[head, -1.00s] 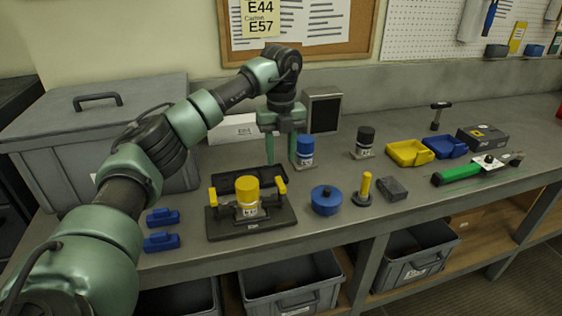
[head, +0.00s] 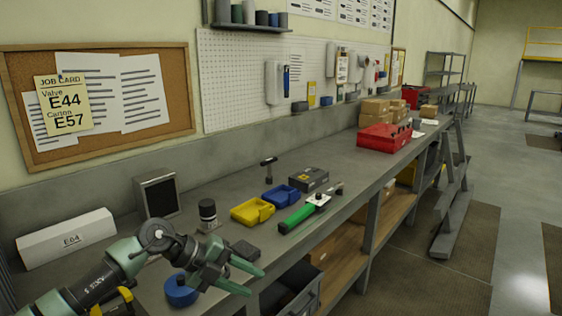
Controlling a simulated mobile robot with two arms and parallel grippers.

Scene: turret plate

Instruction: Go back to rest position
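My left gripper (head: 256,284) is at the lower middle of the head view, with its two green fingers apart and pointing right. Nothing shows between them. It is over the front part of the workbench (head: 345,190), close to the bench's front edge. My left arm comes in from the lower left. A round blue part (head: 180,291) is just left of the gripper, partly behind the arm. A dark block (head: 247,250) lies just behind the fingers. A bit of yellow (head: 126,294) shows behind the arm. My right gripper is not in view.
A white carton (head: 66,239) and a dark screen (head: 157,196) are at the back left. The aisle floor (head: 500,230) is clear.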

